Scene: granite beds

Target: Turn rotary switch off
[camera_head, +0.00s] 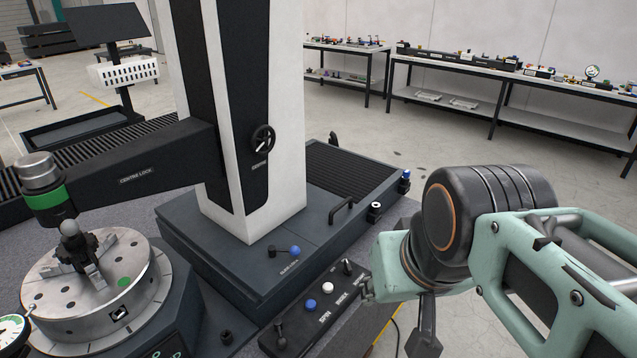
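A dark control panel (328,310) runs along the front of the machine, low in the middle of the head view. It carries a blue knob (311,304), a white knob (328,287) and small black controls at its upper end (347,267) and lower end (281,336). The labels are too small to read, so I cannot tell which control is the rotary switch. My gripper (424,340) is just right of the panel, apart from the lower controls. One dark finger shows pointing down; the rest is hidden by my arm.
The machine's white column (290,120) has a black handwheel (262,139). A round chuck table (95,295) stands at the lower left. A blue knob (295,251) sits on the machine base. Workbenches (470,65) with small items line the back wall. Open floor lies between.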

